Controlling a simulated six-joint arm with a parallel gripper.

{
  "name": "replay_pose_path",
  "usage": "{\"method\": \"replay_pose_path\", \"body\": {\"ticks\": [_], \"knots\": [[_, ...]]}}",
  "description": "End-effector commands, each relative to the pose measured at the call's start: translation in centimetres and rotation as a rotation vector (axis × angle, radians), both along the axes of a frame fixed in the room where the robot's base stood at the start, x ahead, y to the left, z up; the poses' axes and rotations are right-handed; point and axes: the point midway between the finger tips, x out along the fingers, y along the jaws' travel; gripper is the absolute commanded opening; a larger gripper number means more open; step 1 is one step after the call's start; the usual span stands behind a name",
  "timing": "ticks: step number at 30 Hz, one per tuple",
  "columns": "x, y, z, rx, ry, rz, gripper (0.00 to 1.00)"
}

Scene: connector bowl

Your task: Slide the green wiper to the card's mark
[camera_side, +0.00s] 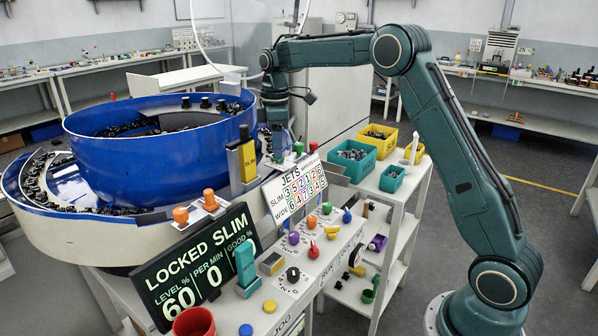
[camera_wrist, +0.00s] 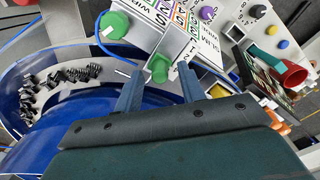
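My gripper (camera_wrist: 158,86) points down over the blue bowl's right edge, its two fingers apart. It also shows in the side view (camera_side: 277,142). A small green piece (camera_wrist: 160,68), probably the wiper, lies just beyond and between the fingertips in the wrist view; I cannot tell whether they touch it. A larger round green knob (camera_wrist: 114,25) with a white stripe is beyond it. In the side view a green knob (camera_side: 298,148) stands above the white JETS card (camera_side: 297,188), which has rows marked SLIM and WIDE. I cannot make out a single target mark on the card.
The blue bowl (camera_side: 160,155) holds many small black parts. A black sign (camera_side: 195,268) reads LOCKED SLIM. A panel with coloured knobs (camera_side: 312,250) and a red cup (camera_side: 194,322) are in front. Bins (camera_side: 353,155) stand on a shelf to the right.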

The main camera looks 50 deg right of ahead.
Motion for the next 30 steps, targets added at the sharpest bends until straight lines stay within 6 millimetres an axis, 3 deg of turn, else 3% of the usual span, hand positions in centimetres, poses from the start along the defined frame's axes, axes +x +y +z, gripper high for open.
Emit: {"method": "replay_pose_path", "body": {"ticks": [11, 17, 30], "knots": [[0.0, 0.0, -0.4, 0.000, 0.000, 0.000, 0.38], [0.0, 0.0, -0.4, 0.000, 0.000, 0.000, 0.00], [-1.2, 0.0, -0.3, 0.001, 0.001, -0.001, 0.00]]}}
